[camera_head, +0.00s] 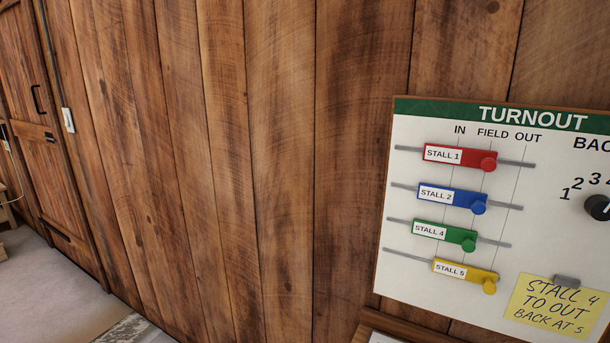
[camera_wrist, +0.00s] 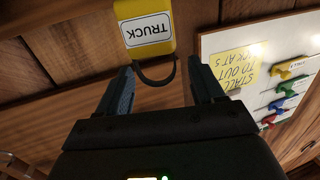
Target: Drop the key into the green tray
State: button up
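My gripper (camera_wrist: 161,68) shows in the wrist view with its two dark fingers spread apart; it is open. Beyond the fingertips is a yellow piece with a white label reading TRUCK (camera_wrist: 148,30). A dark curved loop or hook (camera_wrist: 156,80) hangs at its lower edge in the picture, between the fingers. I see no finger closed on it, and I cannot tell whether they touch. I cannot make out a key or a green tray in either view. My gripper does not show in the head view.
A white TURNOUT board (camera_head: 400,270) with coloured sliders and a yellow note (camera_head: 545,312) is on the plank wall (camera_head: 280,150); it appears upside down in the wrist view (camera_wrist: 215,45). A wooden edge (camera_head: 368,334) shows below it. A door (camera_head: 45,150) and open floor (camera_head: 45,285) lie left.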

jog(key=shift+o, duration=0.6)
jog(key=shift+s, duration=0.1)
jog(key=shift+s+a, duration=0.1)
jog(key=shift+s, duration=0.1)
jog(key=b+v, duration=0.2)
jog(key=v, duration=0.5)
jog(key=shift+s, duration=0.2)
